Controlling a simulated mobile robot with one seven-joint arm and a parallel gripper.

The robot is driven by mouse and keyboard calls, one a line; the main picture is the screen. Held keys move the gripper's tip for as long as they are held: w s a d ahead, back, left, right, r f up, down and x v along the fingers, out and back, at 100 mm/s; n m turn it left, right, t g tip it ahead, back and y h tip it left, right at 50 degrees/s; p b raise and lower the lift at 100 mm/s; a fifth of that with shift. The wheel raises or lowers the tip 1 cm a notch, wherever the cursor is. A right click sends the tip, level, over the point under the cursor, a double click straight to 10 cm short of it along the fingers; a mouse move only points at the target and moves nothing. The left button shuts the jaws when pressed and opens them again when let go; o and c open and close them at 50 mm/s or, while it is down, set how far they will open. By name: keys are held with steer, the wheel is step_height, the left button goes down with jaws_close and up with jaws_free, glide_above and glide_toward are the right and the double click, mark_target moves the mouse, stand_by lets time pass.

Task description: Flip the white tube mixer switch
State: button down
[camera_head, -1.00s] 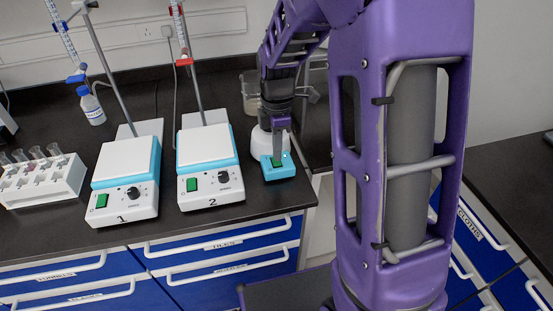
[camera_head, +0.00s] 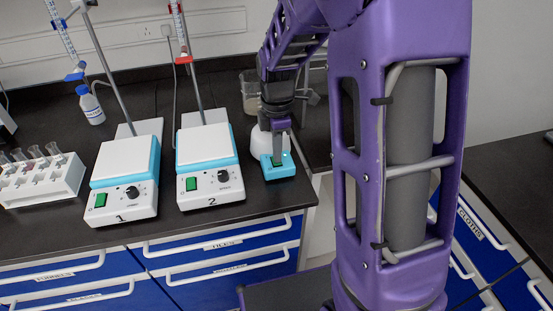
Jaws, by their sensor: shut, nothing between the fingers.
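The tube mixer (camera_head: 283,172) stands near the right end of the dark bench. It has a light blue base with a green switch on its front and a white body behind, partly hidden by my gripper. My gripper (camera_head: 277,160) is shut and empty and points down at the mixer's green switch (camera_head: 287,160). The fingertips are at or just above the switch; I cannot tell whether they touch it. The switch's position is too small to tell.
Two hotplate stirrers, number 1 (camera_head: 123,190) and number 2 (camera_head: 209,178), stand left of the mixer with clamp stands behind. A tube rack (camera_head: 40,184) and a blue-capped bottle (camera_head: 91,106) are at the left. A beaker (camera_head: 249,92) stands behind the mixer.

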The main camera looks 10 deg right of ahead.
steer(key=shift+f+b, duration=0.3)
steer(key=shift+f, duration=0.25)
steer(key=shift+r+p, duration=2.85)
steer(key=shift+r, duration=0.75)
